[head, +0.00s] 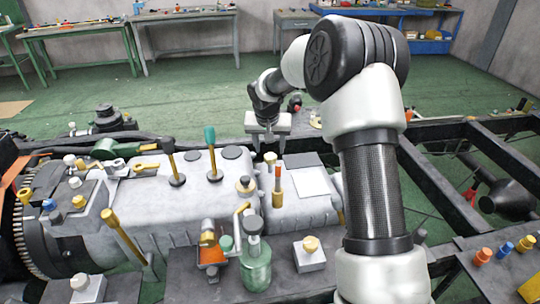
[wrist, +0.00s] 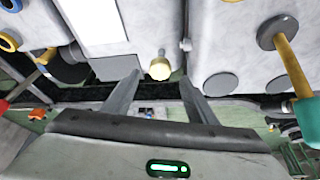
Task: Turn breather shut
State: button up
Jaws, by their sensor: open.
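A small cream-yellow knob (wrist: 160,69), which I take to be the breather, sits on a short stem at the far edge of the grey gearbox casing. In the head view it shows as a pale knob (head: 270,158) just below my gripper (head: 270,146). In the wrist view the fingers of my gripper (wrist: 161,77) are apart, one on each side of the knob, with gaps on both sides. The gripper looks open and empty. I cannot tell how far the fingertips are above or behind the knob.
A green bottle (head: 256,268) is in front. Dark chassis rails (head: 440,190) run right.

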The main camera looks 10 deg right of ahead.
aim_at(270, 156)
jog(key=x, duration=0.5)
jog(key=shift+w+f, duration=0.15)
jog(key=shift+f, duration=0.1)
jog(key=c, duration=1.1)
jog(key=shift+o, duration=0.2)
